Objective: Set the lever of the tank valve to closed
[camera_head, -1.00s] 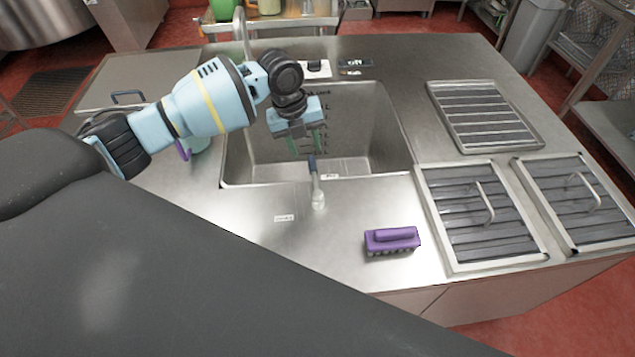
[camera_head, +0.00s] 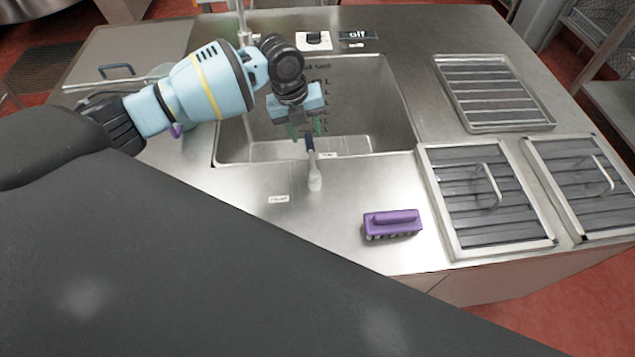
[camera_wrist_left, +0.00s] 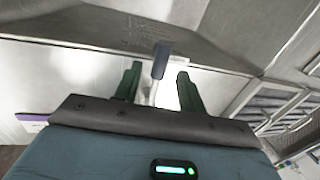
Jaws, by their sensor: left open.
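The tank valve lever (camera_head: 313,168) stands at the front rim of the sink tank. It has a pale metal stem and a dark blue grip, and it points back toward the basin. My left gripper (camera_head: 305,130) is open above the basin's front part, with its green fingers to either side of the grip's tip. In the left wrist view, the lever's blue grip (camera_wrist_left: 161,58) shows between the two open fingers (camera_wrist_left: 156,84), with no clear contact. Small labels lie left of the lever (camera_head: 278,198) and near its grip (camera_head: 328,155); I cannot read them. My right gripper is not in view.
A purple brush (camera_head: 392,223) lies on the counter right of the lever. Two handled lids (camera_head: 487,200) (camera_head: 590,185) and a slatted tray (camera_head: 497,92) lie further right. The steel counter between lever and brush is clear. A faucet (camera_head: 243,22) stands behind the sink.

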